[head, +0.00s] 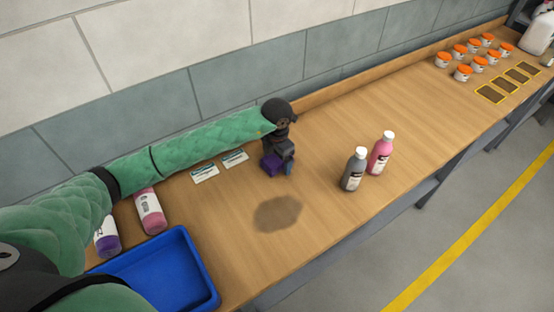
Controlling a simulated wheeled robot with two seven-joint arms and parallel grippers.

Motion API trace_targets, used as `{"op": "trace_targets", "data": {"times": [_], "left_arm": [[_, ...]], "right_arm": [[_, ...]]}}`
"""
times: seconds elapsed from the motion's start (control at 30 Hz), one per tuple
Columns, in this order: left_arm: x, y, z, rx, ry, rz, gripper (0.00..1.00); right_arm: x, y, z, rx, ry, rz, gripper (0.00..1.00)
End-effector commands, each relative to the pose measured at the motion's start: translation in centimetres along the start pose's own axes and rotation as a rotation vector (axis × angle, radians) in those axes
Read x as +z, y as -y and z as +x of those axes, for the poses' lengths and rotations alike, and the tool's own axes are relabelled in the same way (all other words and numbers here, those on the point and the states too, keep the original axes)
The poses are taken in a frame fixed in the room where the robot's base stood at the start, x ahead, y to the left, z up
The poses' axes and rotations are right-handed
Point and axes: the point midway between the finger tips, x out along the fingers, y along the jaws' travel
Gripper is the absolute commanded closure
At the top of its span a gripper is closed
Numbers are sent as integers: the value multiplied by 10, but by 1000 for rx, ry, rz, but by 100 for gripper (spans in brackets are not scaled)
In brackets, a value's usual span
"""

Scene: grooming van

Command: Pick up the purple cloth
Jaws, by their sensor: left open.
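My right gripper is not in view.
A grey bottle (354,169) and a pink bottle (380,154) stand to the right. A dark patch (278,213) marks the counter (330,225) in front. A blue tray (208,290), two lying bottles (149,211) and two cards (205,172) are left. Orange-lidded jars (463,73) stand far right.

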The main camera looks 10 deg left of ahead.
Motion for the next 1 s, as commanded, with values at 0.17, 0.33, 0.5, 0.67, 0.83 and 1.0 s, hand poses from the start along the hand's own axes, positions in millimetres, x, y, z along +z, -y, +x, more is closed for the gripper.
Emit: {"op": "trace_targets", "data": {"times": [0.17, 0.33, 0.5, 0.67, 0.83, 1.0], "left_arm": [[0, 0, 0, 0, 0, 0, 26], [0, 0, 0, 0, 0, 0, 60], [0, 0, 0, 0, 0, 0, 61], [0, 0, -4, 0, 0, 0, 61], [0, -1, -24, 1, 1, 0, 61], [2, 17, -52, -1, 1, 4, 61]], "right_arm": [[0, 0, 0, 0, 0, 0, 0], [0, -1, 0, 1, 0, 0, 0], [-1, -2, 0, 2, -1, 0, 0], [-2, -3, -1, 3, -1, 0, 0], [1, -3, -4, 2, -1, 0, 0], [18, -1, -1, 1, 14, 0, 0]]}}
